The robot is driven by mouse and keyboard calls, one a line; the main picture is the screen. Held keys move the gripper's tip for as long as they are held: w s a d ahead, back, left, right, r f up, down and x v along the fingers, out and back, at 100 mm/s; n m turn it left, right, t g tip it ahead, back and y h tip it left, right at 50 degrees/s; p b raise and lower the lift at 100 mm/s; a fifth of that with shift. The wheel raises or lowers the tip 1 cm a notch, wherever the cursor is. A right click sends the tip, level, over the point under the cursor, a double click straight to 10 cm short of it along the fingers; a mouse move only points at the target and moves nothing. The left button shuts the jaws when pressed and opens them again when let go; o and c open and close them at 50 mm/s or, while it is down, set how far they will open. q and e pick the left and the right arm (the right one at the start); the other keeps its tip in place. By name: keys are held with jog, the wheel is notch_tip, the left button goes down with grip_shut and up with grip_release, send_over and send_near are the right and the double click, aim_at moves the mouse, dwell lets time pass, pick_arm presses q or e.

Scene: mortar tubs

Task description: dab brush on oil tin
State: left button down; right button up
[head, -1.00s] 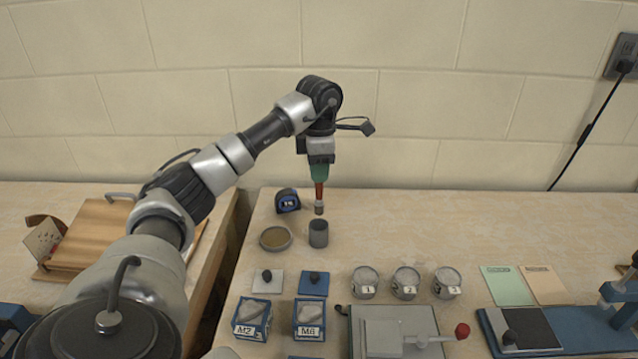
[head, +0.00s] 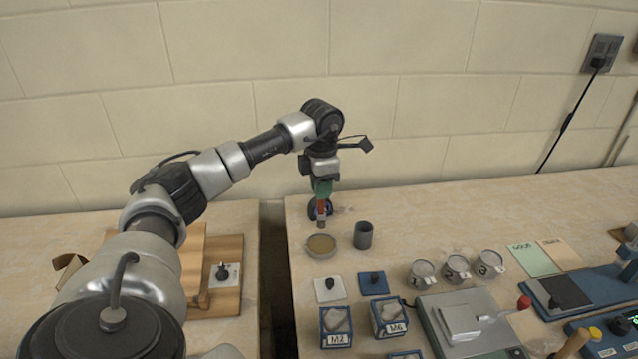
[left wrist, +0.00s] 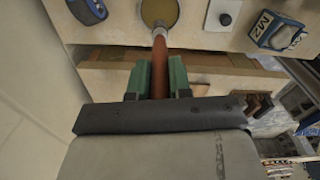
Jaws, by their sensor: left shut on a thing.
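My left gripper (head: 322,188) has green fingers and is shut on the brush (head: 321,213), which points down. The brush has a red-brown handle and a grey lower end. The oil tin (head: 310,253) is a shallow round dish with tan-brown contents, just below the brush in the head view. In the left wrist view the brush handle (left wrist: 159,70) runs from the fingers to the oil tin (left wrist: 176,22), and its end overlaps the tin's near edge. I cannot tell whether the bristles touch the contents. My right gripper is not in view.
A grey cup (head: 363,236) stands right of the tin. Blue bins (head: 336,340) and several numbered pots (head: 422,274) stand nearer me. A gap (head: 274,270) separates the two benches.

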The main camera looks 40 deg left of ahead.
aim_at(321, 213)
pick_arm(q)
jog(key=shift+w+d+f+b, duration=0.1)
jog(key=shift+w+f+b, duration=0.05)
jog(key=shift+f+b, duration=0.5)
notch_tip(321, 213, down, 4)
jog(key=b, duration=0.3)
jog(key=shift+f, duration=0.15)
jog(key=shift+f+b, duration=0.1)
jog(key=shift+b, duration=0.2)
jog(key=shift+f, duration=0.5)
dwell(1.4)
